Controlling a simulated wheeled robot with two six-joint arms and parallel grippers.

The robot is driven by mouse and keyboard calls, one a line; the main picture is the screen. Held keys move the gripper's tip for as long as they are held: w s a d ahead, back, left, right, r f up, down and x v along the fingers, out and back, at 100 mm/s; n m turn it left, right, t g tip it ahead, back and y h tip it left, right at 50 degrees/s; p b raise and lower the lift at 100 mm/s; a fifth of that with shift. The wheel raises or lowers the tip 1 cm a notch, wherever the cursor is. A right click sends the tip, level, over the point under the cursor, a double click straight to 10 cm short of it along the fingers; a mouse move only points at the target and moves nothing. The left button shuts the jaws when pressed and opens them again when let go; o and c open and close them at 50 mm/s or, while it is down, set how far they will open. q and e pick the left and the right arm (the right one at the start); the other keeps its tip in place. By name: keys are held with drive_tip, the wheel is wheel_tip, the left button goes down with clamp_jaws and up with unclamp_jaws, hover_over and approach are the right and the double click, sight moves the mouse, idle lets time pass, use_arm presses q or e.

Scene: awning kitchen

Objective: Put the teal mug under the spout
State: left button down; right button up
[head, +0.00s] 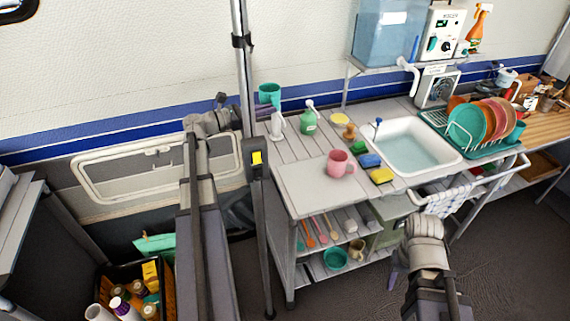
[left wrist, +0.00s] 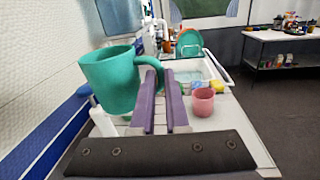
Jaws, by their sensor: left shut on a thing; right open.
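The teal mug (head: 269,88) is held up above the back left of the counter, upright. In the left wrist view the mug (left wrist: 108,80) is large, with its handle at the tips of my left gripper's purple fingers (left wrist: 160,82). My left gripper (head: 262,100) is shut on that handle; a pole partly hides the wrist in the head view. The white spout (head: 408,70) hangs beside the blue water tank (head: 382,32), right of the mug and apart from it. My right gripper (head: 393,277) is low in front of the counter, mostly hidden by its wrist, open and empty.
A vertical pole (head: 243,60) stands by my left arm. A green soap bottle (head: 309,118), pink mug (head: 340,164), sponges (head: 370,160), sink (head: 415,145) and dish rack (head: 455,142) occupy the counter. The counter's front left (head: 300,190) is clear.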

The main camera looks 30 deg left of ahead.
use_arm(q)
drive_tip(key=s+a+f+n+t+y+b, duration=0.1)
drive_tip(key=s+a+f+b, duration=0.2)
drive_tip(key=s+f+b, duration=0.45)
drive_tip(key=s+a+f+y+b, duration=0.15)
drive_tip(key=s+f+b, duration=0.25)
drive_tip(key=f+b, duration=0.65)
drive_tip(key=shift+h, duration=0.45)
drive_tip(key=x, duration=0.4)
drive_tip(key=f+x, duration=0.1)
drive_tip(key=x, duration=0.4)
drive_tip(key=p+x, duration=0.1)
drive_tip(key=x, duration=0.4)
drive_tip(key=shift+w+a+f, duration=0.25)
drive_tip(key=shift+w+a, duration=0.05)
drive_tip(key=shift+a, duration=0.05)
drive_tip(key=shift+w, duration=0.15)
drive_tip(key=shift+w+d, duration=0.25)
drive_tip(key=shift+w, duration=0.05)
drive_tip(key=x, duration=0.2)
drive_tip(key=shift+w+d, duration=0.2)
drive_tip(key=shift+w, duration=0.15)
drive_tip(key=shift+f+b, duration=0.65)
drive_tip(key=shift+f, duration=0.25)
drive_tip(key=shift+r, duration=0.15)
